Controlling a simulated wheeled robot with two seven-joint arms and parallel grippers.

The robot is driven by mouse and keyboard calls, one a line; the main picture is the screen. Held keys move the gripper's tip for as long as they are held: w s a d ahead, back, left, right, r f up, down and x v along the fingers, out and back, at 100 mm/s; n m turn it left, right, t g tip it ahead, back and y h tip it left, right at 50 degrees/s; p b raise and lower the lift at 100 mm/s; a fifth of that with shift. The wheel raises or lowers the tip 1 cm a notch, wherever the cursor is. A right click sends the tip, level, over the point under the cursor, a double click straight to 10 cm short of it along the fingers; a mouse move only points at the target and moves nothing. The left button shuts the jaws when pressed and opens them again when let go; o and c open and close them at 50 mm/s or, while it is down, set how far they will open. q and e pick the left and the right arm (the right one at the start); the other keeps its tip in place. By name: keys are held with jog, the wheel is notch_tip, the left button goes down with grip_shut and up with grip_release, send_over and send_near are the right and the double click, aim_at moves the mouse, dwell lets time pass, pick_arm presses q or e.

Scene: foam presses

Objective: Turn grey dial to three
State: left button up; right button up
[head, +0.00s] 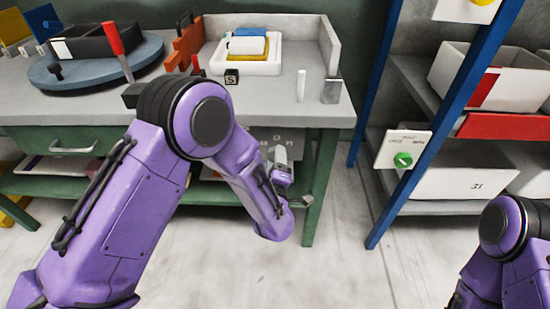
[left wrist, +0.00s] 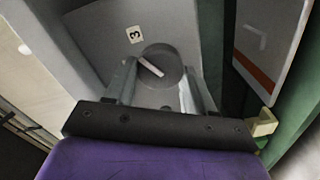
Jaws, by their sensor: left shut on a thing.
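The round grey dial (left wrist: 170,60) with a white line across its face is in the left wrist view. It sits on a grey panel (left wrist: 95,45), below and right of a white label with a black 3 (left wrist: 135,34). The white line slants up to the left and points somewhat below the label. My left gripper (left wrist: 157,82) has one finger on each side of the dial and is shut on it. In the head view my left gripper (head: 279,160) is at the workbench's front, and I cannot make out the dial there. My right gripper is out of view.
The workbench (head: 310,108) carries a round blue-grey turntable (head: 75,78), a white tray (head: 270,67) and a red-handled tool (head: 114,40). A blue-framed shelf (head: 393,80) with white bins stands at right. Bare floor (head: 345,265) lies between.

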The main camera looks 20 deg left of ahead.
pick_arm(q)
jog(key=shift+m, duration=0.5)
jog(key=o, duration=1)
jog(key=shift+o, duration=0.2)
jog(key=shift+s, duration=0.1)
jog(key=v, duration=1)
jog(key=shift+s+p, duration=0.2)
jog(key=shift+p, duration=0.25)
